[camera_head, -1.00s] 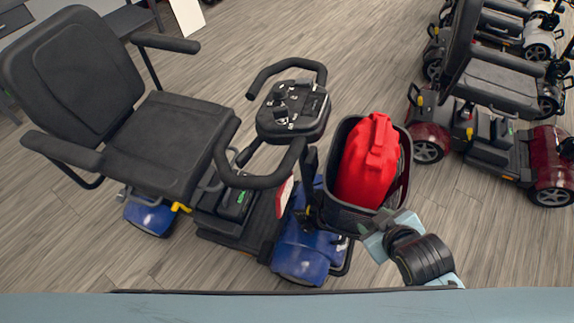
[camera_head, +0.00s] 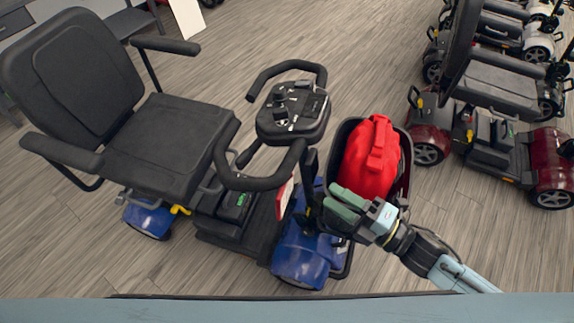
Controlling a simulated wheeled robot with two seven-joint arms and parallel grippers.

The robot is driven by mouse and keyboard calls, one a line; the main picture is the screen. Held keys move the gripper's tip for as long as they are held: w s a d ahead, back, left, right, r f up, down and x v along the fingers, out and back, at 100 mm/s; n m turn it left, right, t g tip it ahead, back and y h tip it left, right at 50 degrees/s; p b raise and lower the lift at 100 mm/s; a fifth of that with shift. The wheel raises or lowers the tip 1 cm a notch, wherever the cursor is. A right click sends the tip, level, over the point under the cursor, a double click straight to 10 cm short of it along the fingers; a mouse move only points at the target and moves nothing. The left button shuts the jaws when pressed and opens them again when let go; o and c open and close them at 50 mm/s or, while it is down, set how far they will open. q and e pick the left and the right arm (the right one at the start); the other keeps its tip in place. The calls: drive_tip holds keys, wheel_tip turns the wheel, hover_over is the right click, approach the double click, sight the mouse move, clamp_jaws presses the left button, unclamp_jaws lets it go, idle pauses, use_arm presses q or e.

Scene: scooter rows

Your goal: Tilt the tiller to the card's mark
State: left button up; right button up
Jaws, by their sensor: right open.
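The tiller (camera_head: 293,110) of the blue scooter has a dark control console and black loop handlebars, and it leans toward the seat. Its column is partly hidden by the lower handlebar and the basket. A small white and red piece (camera_head: 284,196) shows beside the column; I cannot tell whether it is the card, and no mark is readable. My right gripper (camera_head: 341,205) has green fingers, open, in front of the basket's near side and apart from the handlebars. My left gripper is not in view.
The black front basket (camera_head: 403,183) holds a red bag (camera_head: 371,160). The scooter's black seat (camera_head: 170,135) is at the left. A dark red scooter (camera_head: 490,140) and others stand in a row at the right. Wooden floor lies clear between them.

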sight(287, 168)
drive_tip(key=x, duration=1.3)
clamp_jaws()
